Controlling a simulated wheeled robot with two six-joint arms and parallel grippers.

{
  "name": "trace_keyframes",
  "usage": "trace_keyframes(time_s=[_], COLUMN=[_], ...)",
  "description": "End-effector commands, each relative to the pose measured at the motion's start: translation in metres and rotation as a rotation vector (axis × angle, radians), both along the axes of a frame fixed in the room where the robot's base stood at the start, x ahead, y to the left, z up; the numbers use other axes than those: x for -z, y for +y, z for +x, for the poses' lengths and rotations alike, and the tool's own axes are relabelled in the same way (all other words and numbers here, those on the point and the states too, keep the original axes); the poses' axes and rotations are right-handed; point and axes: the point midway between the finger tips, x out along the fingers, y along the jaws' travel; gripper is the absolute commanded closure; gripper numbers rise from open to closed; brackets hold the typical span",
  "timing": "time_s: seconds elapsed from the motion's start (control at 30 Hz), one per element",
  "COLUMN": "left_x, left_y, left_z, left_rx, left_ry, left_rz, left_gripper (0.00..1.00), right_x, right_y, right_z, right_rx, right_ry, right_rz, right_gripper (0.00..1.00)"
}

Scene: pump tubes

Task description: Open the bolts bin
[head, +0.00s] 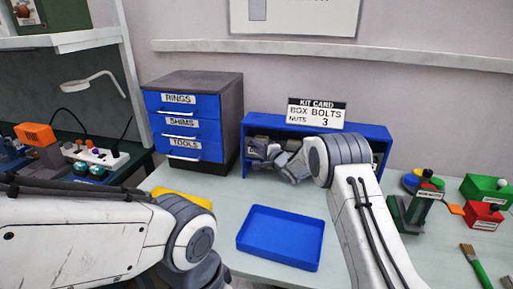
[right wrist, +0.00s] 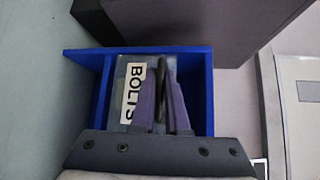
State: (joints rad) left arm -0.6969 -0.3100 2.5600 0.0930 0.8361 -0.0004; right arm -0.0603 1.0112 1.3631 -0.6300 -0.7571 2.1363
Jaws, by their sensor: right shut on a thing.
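The bolts bin (right wrist: 132,92) is a grey bin with a white BOLTS label, seen in the right wrist view. It sits in the left part of a blue rack (head: 370,130), which stands on the table against the wall. My right gripper (head: 264,152) reaches in at the rack's front left; it also shows in the right wrist view (right wrist: 163,80). Its fingers are shut on a dark upright handle (right wrist: 160,88) at the bin's front. My right arm hides much of the rack in the head view. My left arm is at lower left, with its gripper out of sight.
A kit card (head: 317,112) stands on the rack. A drawer cabinet (head: 222,100) with blue drawers is close on the left. A blue tray (head: 281,237) lies in front. Red and green boxes (head: 487,189) and a brush (head: 470,255) are at right.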

Motion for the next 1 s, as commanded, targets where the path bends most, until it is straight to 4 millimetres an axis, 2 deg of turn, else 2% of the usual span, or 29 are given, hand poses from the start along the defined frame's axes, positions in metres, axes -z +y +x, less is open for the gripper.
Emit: trace_keyframes(time_s=[0.27, 0.47, 1.0], left_x=[0.002, 0.014, 0.083], left_y=[0.000, 0.000, 0.000], left_z=[0.000, 0.000, 0.000], left_rx=[0.000, 0.000, 0.000], left_ry=[0.000, 0.000, 0.000], left_rz=[0.000, 0.000, 0.000], left_gripper=[0.50, 0.50, 0.50], right_x=[0.002, 0.006, 0.022], right_y=[0.000, 0.000, 0.006], right_z=[0.000, -0.003, -0.018], right_rx=[0.001, 0.001, 0.000], right_ry=[-0.003, -0.033, -0.260], right_rz=[-0.002, -0.012, -0.084], right_gripper=[1.00, 1.00, 1.00])
